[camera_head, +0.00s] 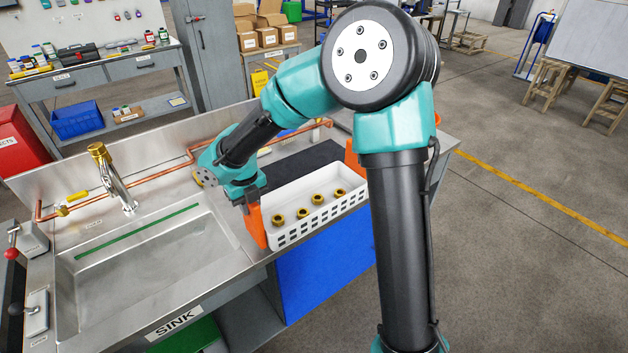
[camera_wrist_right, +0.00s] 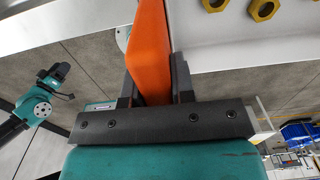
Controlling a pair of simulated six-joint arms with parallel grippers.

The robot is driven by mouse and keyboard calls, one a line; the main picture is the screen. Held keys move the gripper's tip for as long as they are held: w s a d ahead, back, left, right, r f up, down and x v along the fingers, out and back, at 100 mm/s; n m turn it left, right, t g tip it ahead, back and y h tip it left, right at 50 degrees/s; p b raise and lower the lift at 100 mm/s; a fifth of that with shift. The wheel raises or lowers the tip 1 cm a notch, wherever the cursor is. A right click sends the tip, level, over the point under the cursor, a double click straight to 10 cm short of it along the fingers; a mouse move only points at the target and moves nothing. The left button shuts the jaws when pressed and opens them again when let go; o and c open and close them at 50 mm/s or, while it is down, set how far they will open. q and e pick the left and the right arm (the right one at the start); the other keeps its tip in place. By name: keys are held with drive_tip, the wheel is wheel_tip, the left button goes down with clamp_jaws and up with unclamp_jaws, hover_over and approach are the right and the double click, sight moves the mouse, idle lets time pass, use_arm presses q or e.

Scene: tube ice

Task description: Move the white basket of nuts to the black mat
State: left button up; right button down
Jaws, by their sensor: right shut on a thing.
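The white basket (camera_head: 318,214) has slotted sides and orange end handles, with several brass-coloured nuts (camera_head: 317,199) inside. My right gripper (camera_head: 248,203) is shut on its left orange handle; this orange handle (camera_wrist_right: 150,50) also shows between the fingers in the right wrist view. The black mat (camera_head: 299,165) lies on the counter, and the basket covers its near part from the head camera. I cannot tell whether the basket's bottom touches anything. My arm hides part of the basket's right end. My left gripper does not show in the head view.
A steel sink (camera_head: 150,270) with a brass-topped tap (camera_head: 112,175) is left of the basket. A copper pipe (camera_head: 165,172) runs along the counter's back. A blue panel (camera_head: 325,268) is below the basket at the front. A teal arm (camera_wrist_right: 38,108) shows in the right wrist view.

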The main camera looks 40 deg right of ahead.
drive_tip(key=w+d, duration=0.3)
drive_tip(key=w, duration=0.4)
drive_tip(key=w+d+f, duration=0.1)
drive_tip(key=w+d, duration=0.2)
drive_tip(key=w, duration=0.4)
drive_tip(key=shift+w+d+f, duration=0.2)
drive_tip(key=shift+w+d, duration=0.05)
drive_tip(key=shift+w, duration=0.1)
drive_tip(key=shift+f, duration=1.75)
drive_tip(key=c, duration=1.4)
unclamp_jaws()
drive_tip(key=shift+f, duration=0.2)
drive_tip(key=o, duration=0.4)
drive_tip(key=shift+o, duration=0.2)
